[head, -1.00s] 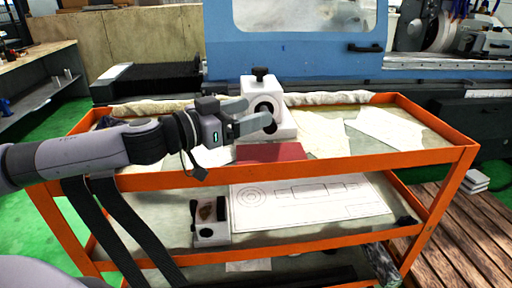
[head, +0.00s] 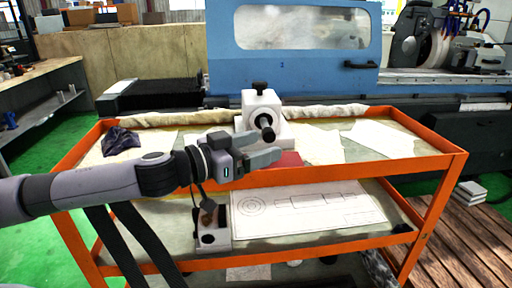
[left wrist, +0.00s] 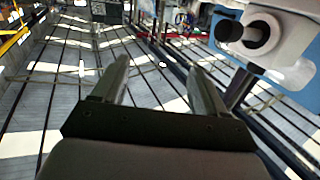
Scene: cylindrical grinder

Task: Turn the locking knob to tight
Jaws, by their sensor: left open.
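A white block (head: 251,104) stands upright on the upper shelf of the orange cart. A small black knob (head: 259,86) sits on its top and a larger black knob (head: 266,130) sticks out of its front. I cannot tell which is the locking knob. The white block (left wrist: 288,42) with a black knob (left wrist: 232,30) also shows at the upper right of the left wrist view. My left gripper (head: 262,146) is open and empty, just below and left of the front knob in the picture, without visible grip on it. The left wrist view shows its fingers (left wrist: 158,68) apart. My right gripper is not seen.
The orange cart (head: 408,167) has a raised rim. A red mat (head: 291,158) lies by the block, with pale papers (head: 384,140) to the right and a dark cloth (head: 121,141) left. The lower shelf holds a drawing (head: 310,207). The blue grinder (head: 225,66) stands behind.

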